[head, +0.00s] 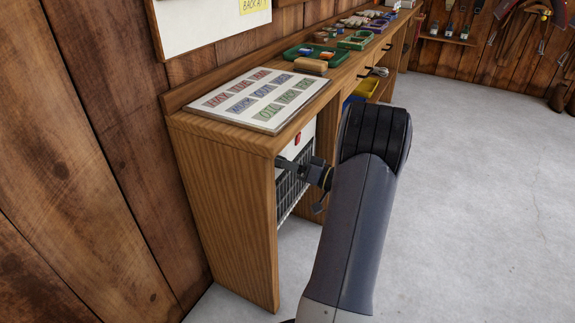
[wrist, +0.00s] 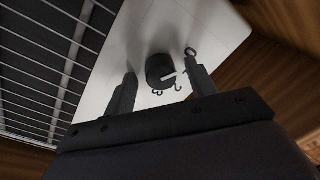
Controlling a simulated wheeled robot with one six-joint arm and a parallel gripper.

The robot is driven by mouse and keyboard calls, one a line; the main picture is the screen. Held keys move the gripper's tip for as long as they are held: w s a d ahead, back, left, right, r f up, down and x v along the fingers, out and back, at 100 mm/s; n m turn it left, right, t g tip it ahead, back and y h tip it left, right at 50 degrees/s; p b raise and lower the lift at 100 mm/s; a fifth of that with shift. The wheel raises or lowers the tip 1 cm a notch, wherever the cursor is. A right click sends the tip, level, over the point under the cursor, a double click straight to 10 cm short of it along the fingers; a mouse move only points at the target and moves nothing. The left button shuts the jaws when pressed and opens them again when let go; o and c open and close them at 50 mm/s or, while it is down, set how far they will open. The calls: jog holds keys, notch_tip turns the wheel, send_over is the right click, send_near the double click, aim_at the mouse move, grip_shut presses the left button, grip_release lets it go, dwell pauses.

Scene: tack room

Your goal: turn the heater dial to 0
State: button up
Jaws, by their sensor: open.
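The heater stands under the bench; its white panel (head: 309,134) and dark wire grille (head: 288,192) show in the head view. In the wrist view the white panel (wrist: 215,30) carries a black round dial (wrist: 158,66) with a white pointer mark. The pointer is aimed to the right, near the 1 and away from the 0 (wrist: 190,51). Marks 2 and 3 sit below it. My gripper (wrist: 161,74) is open, one finger on each side of the dial, with gaps visible; depth is unclear. In the head view my gripper (head: 286,164) reaches under the bench; the dial is hidden there.
The wooden bench (head: 225,190) has its side panel and top close to my arm. A sign board (head: 255,103), a brush (head: 310,64) and a green tray (head: 300,52) lie on top. A yellow bin (head: 366,88) is farther back. The floor at right is clear.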

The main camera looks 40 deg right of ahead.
jog(key=p+v, duration=0.3)
jog(key=v, duration=0.7)
jog(key=shift+s, duration=0.35)
jog(key=shift+d+f, duration=0.1)
jog(key=b+x, duration=0.3)
jog(key=x, duration=0.7)
jog(key=shift+w, duration=0.35)
